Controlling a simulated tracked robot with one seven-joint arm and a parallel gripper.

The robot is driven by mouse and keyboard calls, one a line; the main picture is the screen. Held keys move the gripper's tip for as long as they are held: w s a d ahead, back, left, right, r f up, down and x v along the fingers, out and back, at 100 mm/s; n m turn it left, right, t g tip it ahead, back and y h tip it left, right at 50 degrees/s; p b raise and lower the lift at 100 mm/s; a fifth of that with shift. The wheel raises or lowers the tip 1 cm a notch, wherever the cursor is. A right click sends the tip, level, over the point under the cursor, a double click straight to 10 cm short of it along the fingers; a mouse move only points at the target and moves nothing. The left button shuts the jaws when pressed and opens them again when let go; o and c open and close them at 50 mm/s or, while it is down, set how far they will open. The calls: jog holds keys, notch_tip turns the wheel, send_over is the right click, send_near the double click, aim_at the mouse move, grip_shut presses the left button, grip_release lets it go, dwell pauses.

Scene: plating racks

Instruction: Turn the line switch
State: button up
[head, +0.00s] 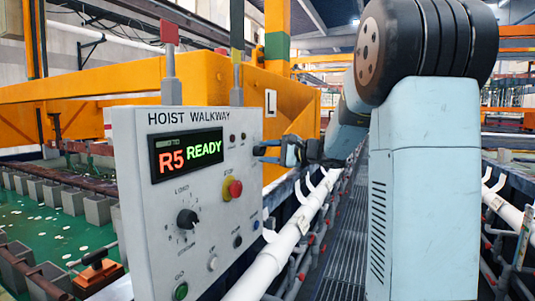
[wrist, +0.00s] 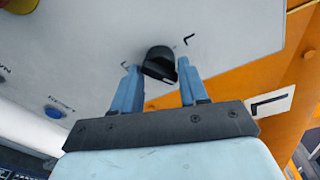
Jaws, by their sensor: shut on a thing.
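The black switch knob (wrist: 160,60) sits on the face of the grey control panel (wrist: 95,45), near the panel's edge, with small dark marks printed beside it. My gripper (wrist: 158,72) has its two blue fingers on either side of this knob and is shut on it. In the head view my gripper (head: 264,151) reaches from the right to the upper right edge of the panel (head: 135,200). There the fingers cover the knob, so its turn angle is hard to read.
The panel also bears a lit display (head: 187,154) reading "R5 READY", a red stop button (head: 235,188) on yellow, a black dial (head: 187,219) and a green button (head: 181,291). An orange beam stands behind. A white pipe (head: 285,245) runs beside the grated walkway (head: 345,240).

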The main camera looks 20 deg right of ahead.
jog(key=shift+f+m, duration=0.1)
jog(key=shift+m, duration=0.4)
jog(key=o, duration=0.9)
jog(key=shift+d, duration=0.1)
jog(key=v, duration=1.3)
jog(key=shift+s+d, duration=0.15)
jog(key=shift+d, duration=0.15)
